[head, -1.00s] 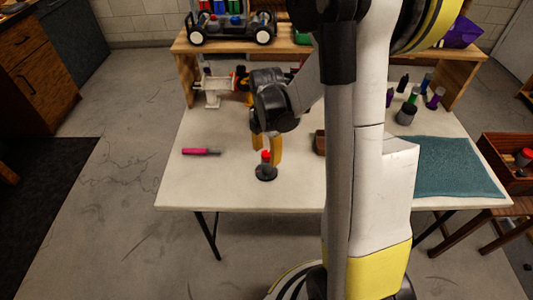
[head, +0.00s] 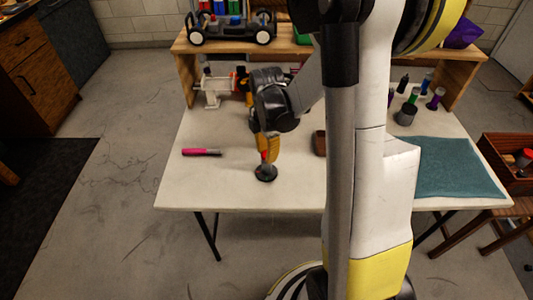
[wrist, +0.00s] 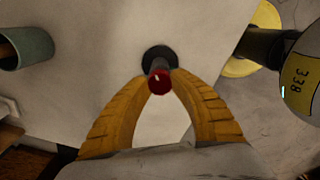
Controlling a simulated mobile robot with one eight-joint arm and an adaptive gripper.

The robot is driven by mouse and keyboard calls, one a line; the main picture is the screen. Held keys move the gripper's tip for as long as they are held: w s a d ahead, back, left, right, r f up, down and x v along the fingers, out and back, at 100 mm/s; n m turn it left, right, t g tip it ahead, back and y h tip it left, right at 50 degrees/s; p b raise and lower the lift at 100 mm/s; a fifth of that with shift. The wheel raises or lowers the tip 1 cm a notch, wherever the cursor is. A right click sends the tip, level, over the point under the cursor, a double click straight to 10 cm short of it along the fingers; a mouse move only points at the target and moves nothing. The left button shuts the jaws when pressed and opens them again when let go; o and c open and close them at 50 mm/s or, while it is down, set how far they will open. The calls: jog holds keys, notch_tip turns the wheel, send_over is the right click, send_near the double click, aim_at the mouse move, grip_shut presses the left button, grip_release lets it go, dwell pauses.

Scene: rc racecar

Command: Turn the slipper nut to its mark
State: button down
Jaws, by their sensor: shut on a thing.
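The slipper nut is a red knob (wrist: 159,81) with a pale mark on its face, on a dark post with a round black base (head: 265,173). It stands near the front edge of the white table. My gripper (head: 266,155) reaches down to it, and its two yellow fingers are shut on the red knob. In the wrist view the fingertips of my gripper (wrist: 160,76) meet on either side of the knob. The pale line on the knob points toward the top of that view. In the head view the fingers hide most of the knob.
A pink-and-dark tool (head: 201,152) lies left of the gripper on the table (head: 225,190). A car chassis (head: 231,30) sits on the wooden shelf behind. Several bottles stand at back right.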

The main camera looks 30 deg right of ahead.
jog(key=shift+m, duration=0.7)
jog(key=m, duration=0.3)
jog(key=shift+m, duration=0.4)
jog(key=m, duration=0.3)
jog(key=shift+b, duration=0.35)
